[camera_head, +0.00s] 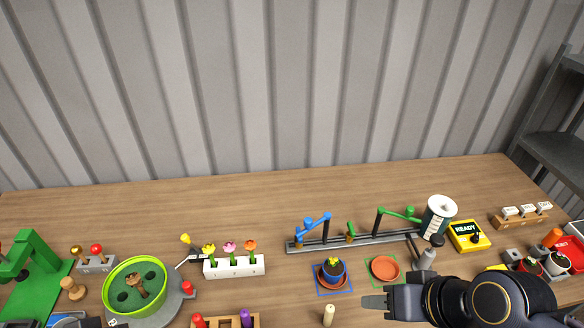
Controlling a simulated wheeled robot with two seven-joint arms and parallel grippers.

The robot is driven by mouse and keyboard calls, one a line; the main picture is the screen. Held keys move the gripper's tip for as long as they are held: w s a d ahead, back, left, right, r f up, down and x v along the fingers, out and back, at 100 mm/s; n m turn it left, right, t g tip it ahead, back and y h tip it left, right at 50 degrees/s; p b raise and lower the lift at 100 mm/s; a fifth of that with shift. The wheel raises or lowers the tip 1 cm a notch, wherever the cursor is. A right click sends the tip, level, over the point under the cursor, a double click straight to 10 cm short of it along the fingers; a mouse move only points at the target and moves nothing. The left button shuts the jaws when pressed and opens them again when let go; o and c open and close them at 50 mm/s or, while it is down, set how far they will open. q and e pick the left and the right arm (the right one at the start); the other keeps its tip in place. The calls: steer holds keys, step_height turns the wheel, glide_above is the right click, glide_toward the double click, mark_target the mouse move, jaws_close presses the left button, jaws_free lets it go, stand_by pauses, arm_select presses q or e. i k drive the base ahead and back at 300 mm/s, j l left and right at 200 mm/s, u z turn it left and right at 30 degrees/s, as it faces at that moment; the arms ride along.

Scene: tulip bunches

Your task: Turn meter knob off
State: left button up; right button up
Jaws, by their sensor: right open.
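The meter (467,236) is a yellow box at the right of the table, with a dark display that reads READY. A small dark knob (478,240) shows on its front right; its setting is too small to tell. My right gripper (374,302) is open and empty near the table's front, left of and nearer than the meter, apart from it. Its fingers point left, and my black right arm comes in from the lower right. My left gripper cannot be made out.
A grey rail (345,243) with blue and green arms stands left of the meter, beside a white cylinder (438,215). A grey-handled tool (427,257), an orange saucer (384,268) and a potted flower (332,273) are near my right gripper. The table's back is clear.

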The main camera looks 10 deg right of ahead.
mark_target(474, 240)
steer(key=z, duration=1.8)
steer(key=i+l, duration=0.6)
steer(key=l, duration=0.15)
steer(key=i+l+u, duration=0.15)
steer(key=u, duration=0.25)
steer(key=l+u, duration=0.25)
steer(key=u, duration=0.15)
steer(key=i+l+u, duration=0.15)
steer(key=u, duration=0.25)
steer(key=l+u, duration=0.35)
steer(key=u, duration=0.25)
